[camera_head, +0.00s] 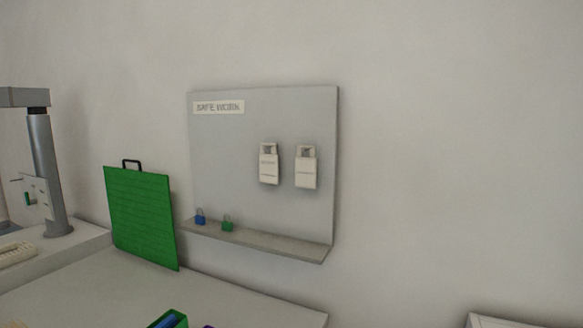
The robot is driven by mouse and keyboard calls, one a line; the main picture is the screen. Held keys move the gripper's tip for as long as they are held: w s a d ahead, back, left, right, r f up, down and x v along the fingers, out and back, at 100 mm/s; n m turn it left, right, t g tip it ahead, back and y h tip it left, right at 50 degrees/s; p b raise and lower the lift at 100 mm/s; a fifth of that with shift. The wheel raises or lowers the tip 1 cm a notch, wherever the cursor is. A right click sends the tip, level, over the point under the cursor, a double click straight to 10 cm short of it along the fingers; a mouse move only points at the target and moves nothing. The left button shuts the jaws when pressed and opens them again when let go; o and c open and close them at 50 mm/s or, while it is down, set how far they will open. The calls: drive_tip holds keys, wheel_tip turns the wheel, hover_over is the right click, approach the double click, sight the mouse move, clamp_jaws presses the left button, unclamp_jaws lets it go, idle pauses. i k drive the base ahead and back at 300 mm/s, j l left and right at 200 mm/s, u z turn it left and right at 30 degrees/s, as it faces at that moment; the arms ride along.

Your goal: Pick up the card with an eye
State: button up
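Two pale cards hang side by side on a grey wall board, a left card (269,164) and a right card (306,167). Each has a notch or hole at its top and faint marks on its face. The marks are too small for me to tell whether either one is an eye. My gripper is not in view.
The grey board (230,150) has a "SAFE WORK" label (218,107) and a shelf (270,242) with a blue padlock (200,216) and green padlock (227,223). A green panel (143,215) stands left on the counter (90,290). A green box (180,318) sits in front.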

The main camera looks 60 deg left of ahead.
sight(305, 166)
drive_tip(key=u, duration=1.4)
drive_tip(key=i+j+z, duration=0.6)
drive_tip(key=j, duration=0.2)
